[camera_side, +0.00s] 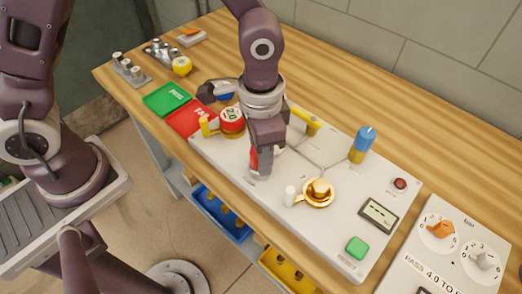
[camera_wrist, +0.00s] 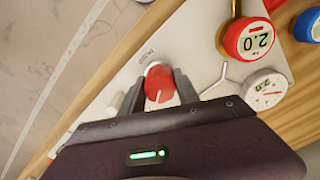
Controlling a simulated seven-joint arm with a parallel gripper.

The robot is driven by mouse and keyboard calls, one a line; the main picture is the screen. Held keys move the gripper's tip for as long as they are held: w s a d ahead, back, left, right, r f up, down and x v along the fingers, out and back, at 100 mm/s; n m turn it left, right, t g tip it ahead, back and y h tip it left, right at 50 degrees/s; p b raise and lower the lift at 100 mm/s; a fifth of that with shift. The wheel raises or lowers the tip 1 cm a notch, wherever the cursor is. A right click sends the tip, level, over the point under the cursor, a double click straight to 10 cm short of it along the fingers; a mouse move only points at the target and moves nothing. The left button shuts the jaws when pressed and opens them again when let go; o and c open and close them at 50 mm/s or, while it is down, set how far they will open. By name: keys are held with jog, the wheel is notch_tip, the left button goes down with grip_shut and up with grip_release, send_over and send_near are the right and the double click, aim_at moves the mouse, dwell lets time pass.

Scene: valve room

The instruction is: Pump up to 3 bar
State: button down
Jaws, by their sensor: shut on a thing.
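My gripper (camera_side: 262,168) is over the white panel (camera_side: 230,165), pointing down, its fingers shut on a red knob (camera_wrist: 158,84) with a white pointer line. In the wrist view the fingers (camera_wrist: 159,72) lie on both sides of the knob; in the side view only a bit of red shows beside them. A round white gauge (camera_wrist: 266,90) with a red needle and a small green readout, which looks like 2.0, sits on the panel; my arm hides it in the side view. A red-rimmed, brass-coloured part (camera_wrist: 248,40) is labelled 2.0.
A second panel with dials (camera_side: 455,250) stands right. Green (camera_side: 167,98) and red trays lie left.

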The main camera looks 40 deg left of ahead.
jog(key=m, duration=0.5)
jog(key=shift+m, duration=0.7)
jog(key=c, duration=0.9)
grip_release()
jog(key=shift+r, duration=0.1)
notch_tip(320, 180, up, 7)
jog(key=shift+f, duration=0.1)
